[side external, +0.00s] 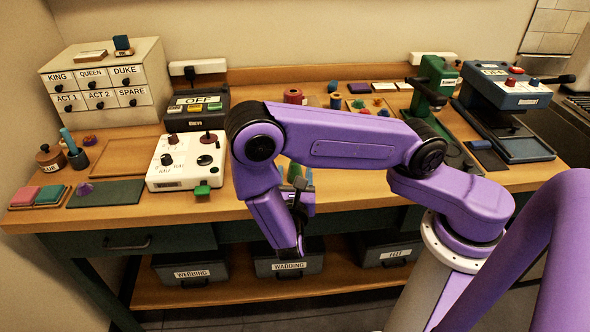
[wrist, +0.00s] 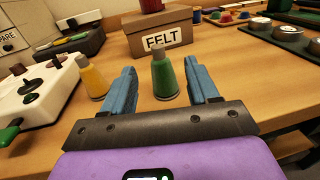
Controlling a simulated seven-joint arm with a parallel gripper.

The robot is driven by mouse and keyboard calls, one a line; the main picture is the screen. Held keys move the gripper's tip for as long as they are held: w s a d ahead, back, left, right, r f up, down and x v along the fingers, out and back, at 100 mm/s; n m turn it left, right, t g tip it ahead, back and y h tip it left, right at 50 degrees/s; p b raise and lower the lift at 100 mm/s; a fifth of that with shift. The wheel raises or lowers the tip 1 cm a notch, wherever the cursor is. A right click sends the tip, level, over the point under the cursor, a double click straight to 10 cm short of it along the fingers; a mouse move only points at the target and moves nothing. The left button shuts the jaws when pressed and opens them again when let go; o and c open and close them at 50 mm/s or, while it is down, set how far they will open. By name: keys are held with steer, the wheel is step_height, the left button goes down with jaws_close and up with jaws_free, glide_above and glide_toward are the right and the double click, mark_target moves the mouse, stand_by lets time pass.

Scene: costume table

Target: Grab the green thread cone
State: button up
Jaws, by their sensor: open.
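The green thread cone (wrist: 165,79) stands upright on the table in the wrist view, with a greyish tip. My gripper (wrist: 158,80) is open, its two blue fingers on either side of the cone in the picture; I cannot tell whether the cone is fully between them or a little beyond. In the side external view my gripper (side external: 300,250) hangs at the table's front edge, and my arm hides much of the area around the cone.
A yellow cone (wrist: 92,78) stands just left of my left finger. A FELT box (wrist: 160,36) stands behind the green cone. A white control panel with levers (wrist: 40,95) is at the left.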

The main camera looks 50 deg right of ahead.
steer(key=shift+x, duration=2.85)
steer(key=shift+c, duration=0.2)
steer(key=c, duration=1)
